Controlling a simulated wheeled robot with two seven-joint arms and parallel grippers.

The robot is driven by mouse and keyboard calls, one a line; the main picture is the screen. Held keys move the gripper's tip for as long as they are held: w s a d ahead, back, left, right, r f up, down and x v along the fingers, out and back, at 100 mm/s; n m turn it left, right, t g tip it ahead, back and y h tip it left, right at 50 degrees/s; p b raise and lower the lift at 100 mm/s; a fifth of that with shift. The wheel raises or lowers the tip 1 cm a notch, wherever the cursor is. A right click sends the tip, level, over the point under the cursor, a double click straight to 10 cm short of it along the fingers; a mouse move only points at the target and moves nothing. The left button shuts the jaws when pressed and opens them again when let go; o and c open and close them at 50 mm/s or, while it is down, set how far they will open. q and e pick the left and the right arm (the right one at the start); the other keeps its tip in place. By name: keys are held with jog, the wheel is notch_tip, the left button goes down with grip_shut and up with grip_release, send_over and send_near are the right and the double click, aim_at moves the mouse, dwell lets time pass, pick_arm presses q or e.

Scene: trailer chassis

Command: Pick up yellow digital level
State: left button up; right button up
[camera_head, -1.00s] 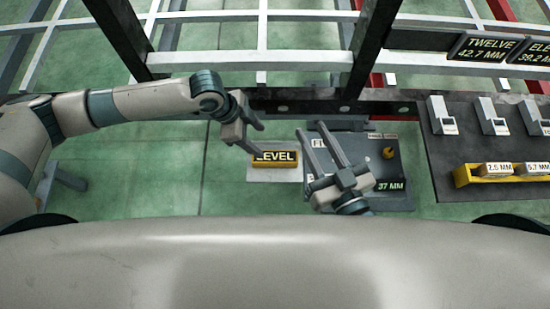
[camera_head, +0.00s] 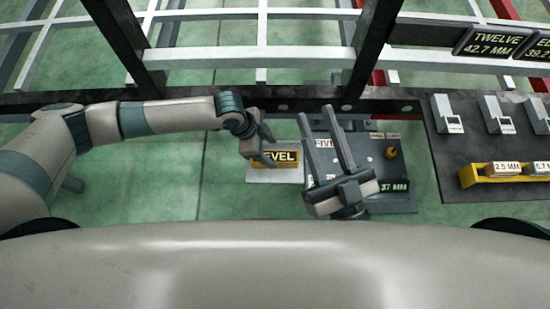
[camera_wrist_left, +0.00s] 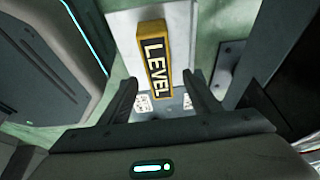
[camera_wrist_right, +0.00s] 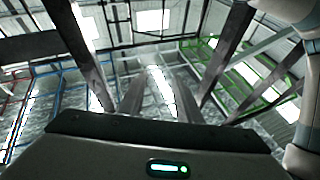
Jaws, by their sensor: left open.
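The yellow digital level (camera_head: 284,158), with a black face reading LEVEL, lies on a pale plate (camera_head: 262,176). My left gripper (camera_head: 266,147) is over its left part in the head view and hides some of it. In the left wrist view the level (camera_wrist_left: 155,58) shows between and beyond the open fingers (camera_wrist_left: 158,92); I see no clear contact. My right gripper (camera_head: 331,120) points up to the right of the level, its fingers apart and empty. The right wrist view shows its fingers (camera_wrist_right: 152,92) against the roof and frame beams.
A dark board (camera_head: 395,200) with a 37 MM display and a yellow knob (camera_head: 391,153) lies right of the level. A black panel (camera_head: 451,180) with grey devices and a yellow block rack (camera_head: 469,177) is farther right. A dark chassis rail (camera_head: 200,98) runs behind.

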aim_at(274, 157)
pick_arm(q)
jog(key=shift+d+f, duration=0.1)
jog(key=shift+f, duration=0.3)
jog(key=b+x, duration=0.1)
jog(key=x, duration=0.2)
jog(key=shift+s+f+b, duration=0.1)
jog(key=shift+f+b, duration=0.3)
jog(key=shift+d+f, duration=0.15)
jog(key=shift+f, duration=0.15)
pick_arm(e)
jog(key=r+t, duration=0.1)
jog(key=d+r+t, duration=0.1)
jog(key=r, duration=0.1)
jog(key=s+r+t, duration=0.1)
jog(key=shift+d+r+y, duration=0.3)
jog(key=shift+r, duration=0.05)
pick_arm(q)
jog(key=c, duration=1.4)
